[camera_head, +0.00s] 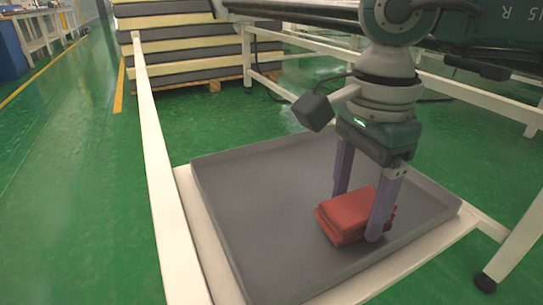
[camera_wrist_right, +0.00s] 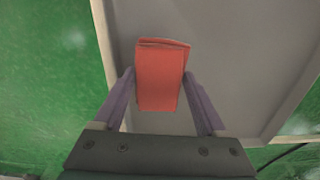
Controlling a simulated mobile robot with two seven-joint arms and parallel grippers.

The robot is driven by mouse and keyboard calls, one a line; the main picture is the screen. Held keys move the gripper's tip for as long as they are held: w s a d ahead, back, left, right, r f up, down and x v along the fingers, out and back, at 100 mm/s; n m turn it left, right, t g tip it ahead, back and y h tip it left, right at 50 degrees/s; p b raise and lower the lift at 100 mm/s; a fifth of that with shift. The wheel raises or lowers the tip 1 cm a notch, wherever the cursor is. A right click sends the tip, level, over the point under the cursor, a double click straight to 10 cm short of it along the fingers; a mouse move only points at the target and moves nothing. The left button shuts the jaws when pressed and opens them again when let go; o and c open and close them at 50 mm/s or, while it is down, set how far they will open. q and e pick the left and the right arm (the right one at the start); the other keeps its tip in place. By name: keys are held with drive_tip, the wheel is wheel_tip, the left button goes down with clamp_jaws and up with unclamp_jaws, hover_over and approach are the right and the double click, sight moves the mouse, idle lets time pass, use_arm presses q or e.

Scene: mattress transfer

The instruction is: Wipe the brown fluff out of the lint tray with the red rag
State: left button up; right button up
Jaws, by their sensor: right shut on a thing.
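The red rag (camera_head: 347,213) is a folded block inside the grey lint tray (camera_head: 225,240), toward its right front part. My right gripper (camera_head: 358,217) points down into the tray, with its purple fingers on either side of the rag, shut on it. The rag is on or just above the tray floor; I cannot tell which. In the right wrist view the rag (camera_wrist_right: 160,78) sits between the fingertips of the right gripper (camera_wrist_right: 159,76). The visible tray floor looks plain grey, and I make out no brown fluff. My left gripper is not in view.
The tray sits low on a white frame, with a long white bar (camera_head: 158,175) along its left. A stack of grey and cream mattresses (camera_head: 185,45) stands on a pallet behind. White table legs (camera_head: 515,240) stand at right. Green floor (camera_head: 75,180) is clear at left.

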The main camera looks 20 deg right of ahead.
drive_tip(key=r+p, duration=0.1)
drive_tip(key=r, duration=0.1)
drive_tip(key=w+r, duration=0.1)
drive_tip(key=shift+r+p, duration=0.35)
drive_tip(key=shift+s+r+p, duration=0.15)
drive_tip(key=shift+r+p, duration=0.45)
drive_tip(key=shift+r, duration=0.1)
drive_tip(key=shift+r+p, duration=0.8)
drive_tip(key=shift+r, duration=0.35)
